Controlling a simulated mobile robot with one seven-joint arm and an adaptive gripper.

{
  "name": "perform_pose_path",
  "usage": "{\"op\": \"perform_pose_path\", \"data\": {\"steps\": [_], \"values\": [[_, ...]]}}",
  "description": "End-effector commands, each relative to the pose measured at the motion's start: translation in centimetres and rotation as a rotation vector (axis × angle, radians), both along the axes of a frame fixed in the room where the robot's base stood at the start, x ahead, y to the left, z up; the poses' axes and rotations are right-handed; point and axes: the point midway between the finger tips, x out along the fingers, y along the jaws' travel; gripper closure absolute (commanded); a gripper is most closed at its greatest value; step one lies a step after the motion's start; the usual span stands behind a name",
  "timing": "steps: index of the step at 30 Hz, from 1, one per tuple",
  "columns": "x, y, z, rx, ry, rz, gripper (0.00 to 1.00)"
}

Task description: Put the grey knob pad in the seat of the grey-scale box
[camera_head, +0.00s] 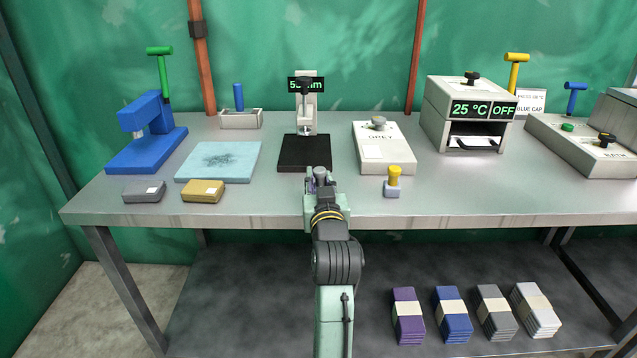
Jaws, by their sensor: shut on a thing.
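My gripper (319,183) is at the front edge of the table, in the middle of the picture. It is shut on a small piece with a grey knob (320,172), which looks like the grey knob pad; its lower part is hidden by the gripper. The grey-scale box (372,156) is a flat whitish box with dark lettering, behind and to the right of my gripper. A grey round knob (378,122) stands at its back. A paler panel shows on its front half; I cannot tell whether this is the seat.
A yellow-knobbed pad (393,181) stands in front of the box, right of my gripper. A black plate (304,153) with a gauge stand (305,103) is behind my gripper. A pale blue mat (218,176) and grey (143,196) and tan (203,195) blocks lie left.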

Motion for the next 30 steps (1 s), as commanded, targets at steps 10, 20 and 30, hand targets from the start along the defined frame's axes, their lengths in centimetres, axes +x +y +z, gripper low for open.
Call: {"op": "perform_pose_path", "data": {"steps": [10, 20, 30], "values": [[0.04, -0.01, -0.2, 0.0, 0.0, 0.0, 0.75], [0.05, 0.01, -0.19, 0.0, 0.0, 0.0, 0.58], [-0.28, -0.06, -0.36, 0.0, -0.002, -0.001, 0.58]]}}
